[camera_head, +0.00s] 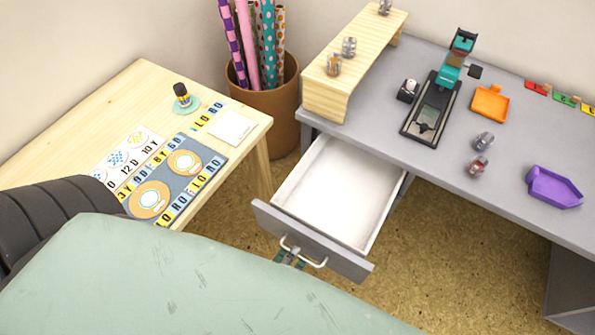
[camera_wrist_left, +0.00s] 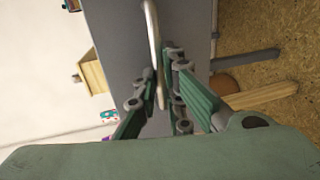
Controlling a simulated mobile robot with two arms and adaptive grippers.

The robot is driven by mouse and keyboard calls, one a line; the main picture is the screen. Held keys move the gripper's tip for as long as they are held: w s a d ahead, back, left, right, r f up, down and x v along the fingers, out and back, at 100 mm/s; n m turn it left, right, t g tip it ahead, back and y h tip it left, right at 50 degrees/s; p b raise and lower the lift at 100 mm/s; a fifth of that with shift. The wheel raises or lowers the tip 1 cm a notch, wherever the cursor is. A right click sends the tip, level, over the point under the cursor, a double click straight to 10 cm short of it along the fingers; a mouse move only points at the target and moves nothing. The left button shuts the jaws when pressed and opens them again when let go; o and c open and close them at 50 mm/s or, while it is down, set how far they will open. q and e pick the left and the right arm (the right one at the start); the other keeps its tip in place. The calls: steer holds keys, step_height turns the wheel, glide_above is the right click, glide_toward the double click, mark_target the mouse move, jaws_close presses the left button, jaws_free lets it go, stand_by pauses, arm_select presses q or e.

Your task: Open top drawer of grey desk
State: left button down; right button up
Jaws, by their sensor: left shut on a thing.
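The grey desk (camera_head: 455,175) stands at the right. Its top drawer (camera_head: 322,195) is pulled far out, and its white inside is empty. The drawer's grey front (camera_head: 268,217) carries a pale bar handle (camera_head: 318,263). My left gripper (camera_head: 290,254) is at the left part of this handle, largely hidden by my green arm. In the left wrist view, the handle (camera_wrist_left: 152,35) runs between the fingers of my left gripper (camera_wrist_left: 161,88), which are shut on it. My right gripper is not in view.
A wooden table (camera_head: 118,100) with cards and a mat stands at the left. A brown bin (camera_head: 285,110) holding rolls stands between table and desk. A wooden riser (camera_head: 345,62), a stamping machine (camera_head: 437,105), an orange tray (camera_head: 490,103) and a purple tray (camera_head: 553,188) rest on the desk.

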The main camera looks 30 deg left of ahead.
arm_select(q)
steer(key=shift+r, duration=0.25)
steer(key=c, duration=1.9)
jaws_free()
steer(key=shift+f, duration=0.1)
steer(key=shift+s, duration=0.1)
steer(key=v, duration=1.2)
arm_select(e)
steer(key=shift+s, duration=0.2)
arm_select(q)
steer(key=shift+f, duration=0.15)
